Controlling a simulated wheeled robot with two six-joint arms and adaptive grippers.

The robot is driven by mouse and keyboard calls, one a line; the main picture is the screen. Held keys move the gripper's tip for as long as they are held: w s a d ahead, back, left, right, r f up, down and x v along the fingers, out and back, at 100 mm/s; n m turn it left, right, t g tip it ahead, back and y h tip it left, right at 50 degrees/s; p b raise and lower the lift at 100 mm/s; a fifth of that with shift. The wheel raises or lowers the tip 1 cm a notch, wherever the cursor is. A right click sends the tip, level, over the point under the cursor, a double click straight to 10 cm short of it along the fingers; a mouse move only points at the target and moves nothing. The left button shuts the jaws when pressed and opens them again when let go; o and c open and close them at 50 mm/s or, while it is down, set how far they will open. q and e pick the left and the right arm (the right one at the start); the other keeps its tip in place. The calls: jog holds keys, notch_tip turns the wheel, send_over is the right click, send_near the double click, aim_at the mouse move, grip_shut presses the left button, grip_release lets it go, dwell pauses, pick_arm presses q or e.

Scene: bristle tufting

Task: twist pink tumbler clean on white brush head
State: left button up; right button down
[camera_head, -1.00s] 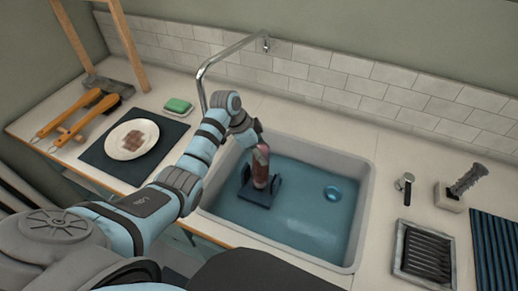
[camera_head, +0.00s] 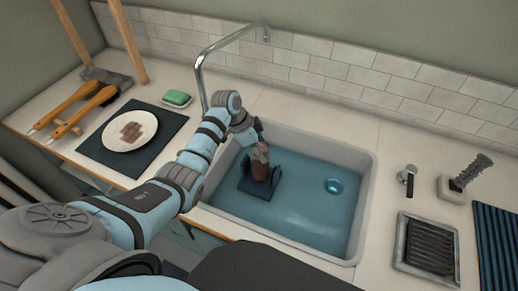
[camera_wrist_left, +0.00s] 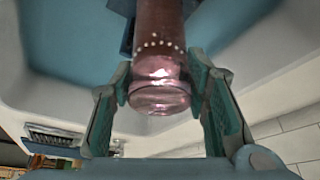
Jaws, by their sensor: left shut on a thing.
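The pink tumbler (camera_wrist_left: 160,88) is clear pink glass, with its closed end toward my left wrist camera. My left gripper (camera_wrist_left: 160,75) is shut on it, one green-padded finger on each side. A reddish-brown column (camera_wrist_left: 158,22) with a ring of pale dots extends from the tumbler, apparently the brush inside it. In the head view, my left gripper (camera_head: 256,142) is above the brush stand in the sink. The stand has a dark blue base (camera_head: 258,190) and dark side brushes. I see no clearly white brush head. My right gripper is out of view.
The sink (camera_head: 369,190) holds blue water, with a round drain (camera_head: 333,186) to the right of the stand. A tap (camera_head: 199,80) arches behind my left arm. A plate (camera_head: 116,140), green soap (camera_head: 177,98) and orange-handled brushes (camera_head: 75,105) lie left; a drying rack (camera_head: 428,245) is right.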

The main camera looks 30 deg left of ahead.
pick_arm(q)
jog(key=shift+f+b, duration=0.3)
jog(key=shift+f, duration=0.2)
dwell(0.4)
jog(key=n+p, duration=0.1)
jog(key=p, duration=0.1)
jog(key=n+t+p, duration=0.1)
jog(key=n+p, duration=0.1)
jog(key=p, duration=0.1)
jog(key=shift+s+r+y, duration=0.2)
jog(key=shift+s+y, duration=0.1)
jog(key=shift+y, duration=0.1)
jog(key=shift+f+n, duration=0.3)
jog(key=shift+n, duration=0.3)
jog(key=shift+f, duration=0.1)
jog(key=m+b, duration=0.2)
jog(key=m+g+h+b, duration=0.1)
jog(key=m+b, duration=0.1)
jog(key=m+g+b, duration=0.1)
jog(key=m+b, duration=0.1)
jog(key=m, duration=0.1)
jog(key=shift+w+a+f, duration=0.15)
jog(key=shift+w+f, duration=0.05)
jog(key=shift+f, duration=0.1)
jog(key=shift+s+r+m+h+b, duration=0.1)
jog(key=shift+r+m+h+b, duration=0.2)
jog(key=shift+m+b, duration=0.25)
jog(key=shift+r+g, duration=0.1)
jog(key=shift+g, duration=0.2)
